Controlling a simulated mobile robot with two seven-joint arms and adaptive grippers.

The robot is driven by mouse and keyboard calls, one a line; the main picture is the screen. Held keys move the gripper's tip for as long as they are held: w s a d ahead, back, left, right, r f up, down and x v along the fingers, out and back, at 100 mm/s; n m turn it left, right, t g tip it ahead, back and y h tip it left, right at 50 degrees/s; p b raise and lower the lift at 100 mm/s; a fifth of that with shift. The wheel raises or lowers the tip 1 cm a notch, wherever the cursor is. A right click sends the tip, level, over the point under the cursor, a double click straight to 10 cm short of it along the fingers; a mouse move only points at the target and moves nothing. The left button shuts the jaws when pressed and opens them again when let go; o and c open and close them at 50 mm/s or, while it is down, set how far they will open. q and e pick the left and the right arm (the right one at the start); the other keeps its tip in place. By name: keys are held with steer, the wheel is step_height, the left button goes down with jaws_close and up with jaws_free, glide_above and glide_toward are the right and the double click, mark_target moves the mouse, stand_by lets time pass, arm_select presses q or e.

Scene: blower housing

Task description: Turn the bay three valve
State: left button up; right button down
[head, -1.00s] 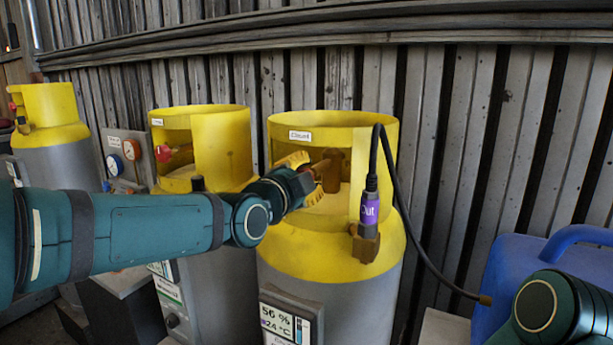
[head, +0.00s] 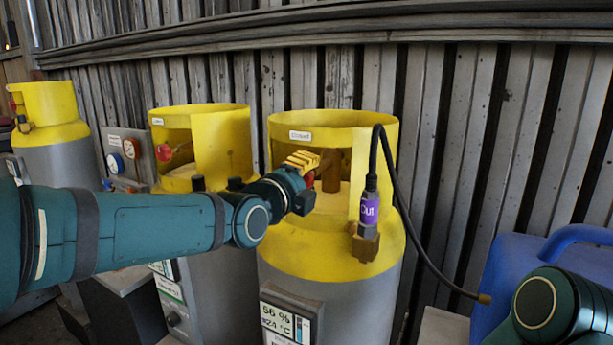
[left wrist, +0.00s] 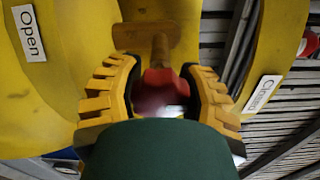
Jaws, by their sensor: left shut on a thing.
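The valve's red knob (left wrist: 162,92) sits on a brass stem (left wrist: 160,48) inside the yellow collar (head: 345,126) of the front gas cylinder. My left gripper (left wrist: 157,76) is shut on the red knob, with one yellow ribbed finger on each side of it. In the head view the left gripper (head: 308,172) reaches into the collar opening and hides most of the knob. An "Open" label (left wrist: 29,33) and a "Closed" label (left wrist: 261,92) lie on either side of the valve in the left wrist view. The right gripper is out of view.
A black hose with a purple "Out" tag (head: 370,207) hangs at the collar's right. Another yellow-topped cylinder (head: 224,135) stands to the left, and one farther (head: 50,103). A blue container (head: 552,254) stands at right. Corrugated wall (head: 480,130) lies behind.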

arm_select(q)
steer(key=shift+f, duration=0.2)
steer(key=o, duration=1.3)
steer(key=shift+a+r, duration=0.1)
